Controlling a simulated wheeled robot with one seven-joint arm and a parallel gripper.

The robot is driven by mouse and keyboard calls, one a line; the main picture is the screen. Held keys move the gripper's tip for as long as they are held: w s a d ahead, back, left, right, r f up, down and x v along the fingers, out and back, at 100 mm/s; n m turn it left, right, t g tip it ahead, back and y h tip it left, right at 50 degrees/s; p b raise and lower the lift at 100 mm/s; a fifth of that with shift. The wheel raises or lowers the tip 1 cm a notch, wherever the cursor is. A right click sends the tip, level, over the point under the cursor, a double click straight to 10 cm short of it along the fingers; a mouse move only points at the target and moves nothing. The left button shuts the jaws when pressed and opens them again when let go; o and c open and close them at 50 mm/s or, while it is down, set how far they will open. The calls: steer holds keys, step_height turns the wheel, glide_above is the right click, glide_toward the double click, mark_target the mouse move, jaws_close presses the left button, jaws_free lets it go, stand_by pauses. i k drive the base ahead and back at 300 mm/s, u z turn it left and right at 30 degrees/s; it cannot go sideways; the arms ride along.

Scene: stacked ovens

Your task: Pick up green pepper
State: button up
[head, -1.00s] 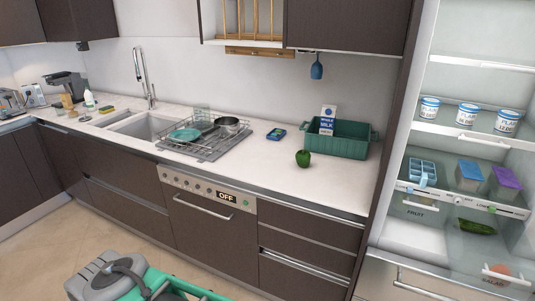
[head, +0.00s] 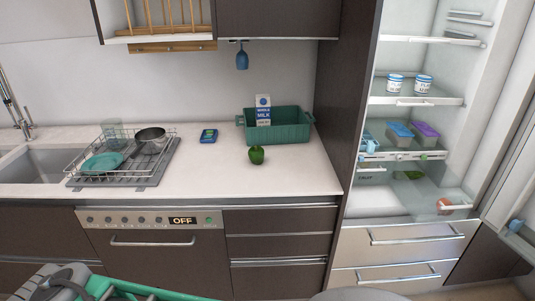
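A small green pepper (head: 257,155) sits on the white countertop, in front of a green crate and a little back from the counter's front edge. Nothing touches it from above. My gripper does not show in the head view, so I cannot see whether it is open or shut.
The green crate (head: 291,131) holds a milk carton (head: 263,112). A small blue item (head: 209,136) lies left of the pepper, and a dish rack (head: 121,171) stands further left. An open fridge (head: 385,206) is at the right. The counter right of the pepper is clear.

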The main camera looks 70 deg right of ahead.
mark_target(256, 153)
steer(key=z, duration=0.8)
steer(key=i, duration=0.8)
steer(key=z, duration=1)
steer(key=i, duration=0.6)
